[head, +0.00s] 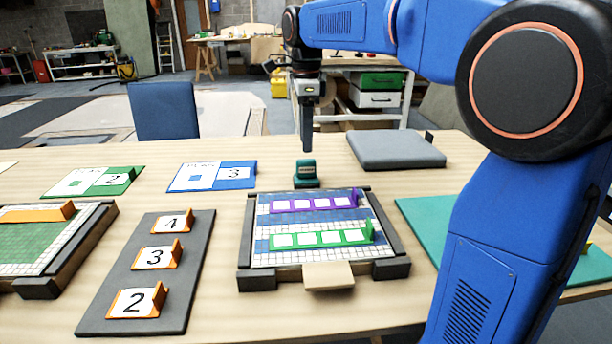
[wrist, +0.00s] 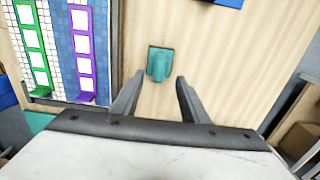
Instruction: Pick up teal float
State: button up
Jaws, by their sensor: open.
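The teal float (head: 306,174) stands on the wooden table just behind the mosaic panel in the head view. It is a small block with a raised handle on a flat base. In the wrist view the teal float (wrist: 160,64) lies just past the fingertips, roughly in line with the gap between them. My gripper (head: 307,146) hangs pointing down above the float. In the wrist view my gripper (wrist: 157,82) has its two fingers spread with nothing between them.
The mosaic panel (head: 394,236) holds purple and green tile strips in front of the float. A grey pad (head: 395,150) lies behind to the right. A blue card (head: 236,176) lies to the left. A dark board (head: 130,290) carries orange number holders. Bare table surrounds the float.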

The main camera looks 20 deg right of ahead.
aim_at(306, 159)
jog(key=shift+f, duration=3.65)
jog(key=shift+c, duration=0.3)
grip_shut()
